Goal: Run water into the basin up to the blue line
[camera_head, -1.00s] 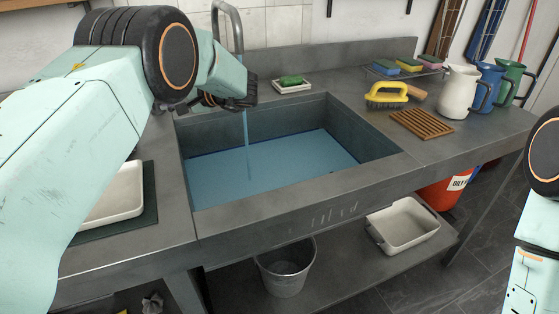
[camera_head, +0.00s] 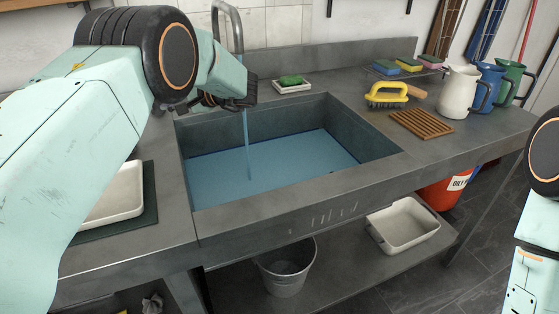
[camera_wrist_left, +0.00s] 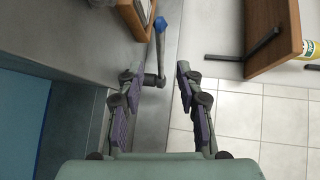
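The grey basin (camera_head: 300,206) holds blue water (camera_head: 270,165). A dark blue line (camera_head: 250,145) runs along its inner walls, and the water surface lies at or very close to it; I cannot tell exactly. A stream (camera_head: 246,140) runs from the curved metal tap (camera_head: 239,30) into the water. My left gripper (camera_head: 228,102) is beside the spout at the basin's back left corner. In the left wrist view the gripper (camera_wrist_left: 157,100) is open, its fingers apart. A tap lever with a blue tip (camera_wrist_left: 160,23) shows beyond and between the fingers. My right gripper is out of view.
A soap dish (camera_head: 292,87), yellow brush (camera_head: 386,95), wooden rack (camera_head: 421,122) and white jug (camera_head: 459,92) stand on the counter behind and right of the basin. A white tray (camera_head: 120,195) lies at left. A bucket (camera_head: 287,270) stands below.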

